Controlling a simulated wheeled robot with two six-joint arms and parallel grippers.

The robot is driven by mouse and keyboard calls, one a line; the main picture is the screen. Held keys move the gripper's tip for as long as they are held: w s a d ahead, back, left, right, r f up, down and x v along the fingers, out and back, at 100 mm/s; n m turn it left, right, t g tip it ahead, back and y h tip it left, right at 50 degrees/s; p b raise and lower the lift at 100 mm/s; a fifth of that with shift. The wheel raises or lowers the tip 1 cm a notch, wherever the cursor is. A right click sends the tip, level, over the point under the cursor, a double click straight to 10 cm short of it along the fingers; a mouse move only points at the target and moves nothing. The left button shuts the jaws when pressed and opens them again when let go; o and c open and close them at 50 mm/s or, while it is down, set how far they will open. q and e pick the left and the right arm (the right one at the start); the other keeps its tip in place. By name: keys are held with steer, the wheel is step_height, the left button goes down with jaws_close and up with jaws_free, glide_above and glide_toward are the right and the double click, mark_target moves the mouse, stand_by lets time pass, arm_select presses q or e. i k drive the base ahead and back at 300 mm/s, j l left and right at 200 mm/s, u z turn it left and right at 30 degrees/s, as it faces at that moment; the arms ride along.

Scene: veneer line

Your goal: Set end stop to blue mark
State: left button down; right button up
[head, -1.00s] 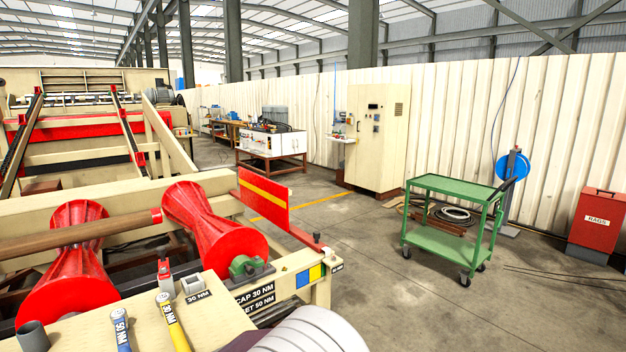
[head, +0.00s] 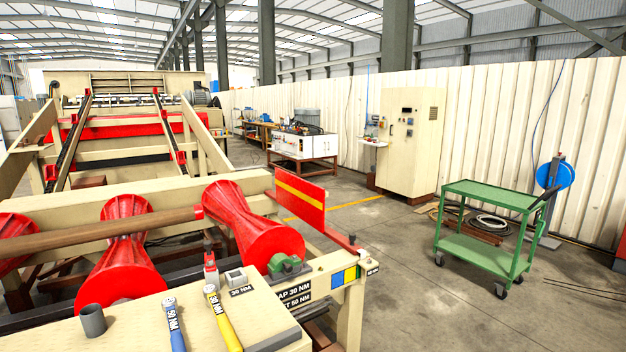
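The end stop is an upright red plate with a yellow stripe (head: 298,200), at the end of the roller bed in the head view. A red bar with a small dark-topped knob (head: 350,241) runs from it toward the front right. On the frame's end face below the knob is a blue mark (head: 338,279) with a yellow mark (head: 350,273) to its right. The bar's end is nearer the yellow and blue patches than the rollers, but its exact setting cannot be told. Neither of my grippers is in view.
A beige bench top (head: 140,325) in front holds a blue torque wrench (head: 175,326), a yellow torque wrench (head: 222,318), a grey cup (head: 93,320) and small parts. Red rollers (head: 255,230) carry a brown log (head: 100,232). A green cart (head: 485,225) stands right; floor between is clear.

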mark_target(305, 200)
steer(key=i+l+u, duration=0.15)
steer(key=l, duration=0.3)
steer(key=l+u, duration=0.15)
steer(key=l, duration=0.3)
steer(key=i+l+u, duration=0.1)
steer(key=l, duration=0.35)
steer(key=i+l+u, duration=0.25)
steer(key=l, duration=0.35)
steer(key=i+l+u, duration=0.25)
steer(key=i+l, duration=0.15)
steer(key=l, duration=0.25)
steer(key=i+l+u, duration=0.15)
steer(key=l, duration=0.2)
steer(key=i+l+u, duration=0.2)
steer(key=i, duration=0.25)
steer(key=i+l+u, duration=0.2)
steer(key=i+l, duration=0.1)
steer(key=i, duration=0.1)
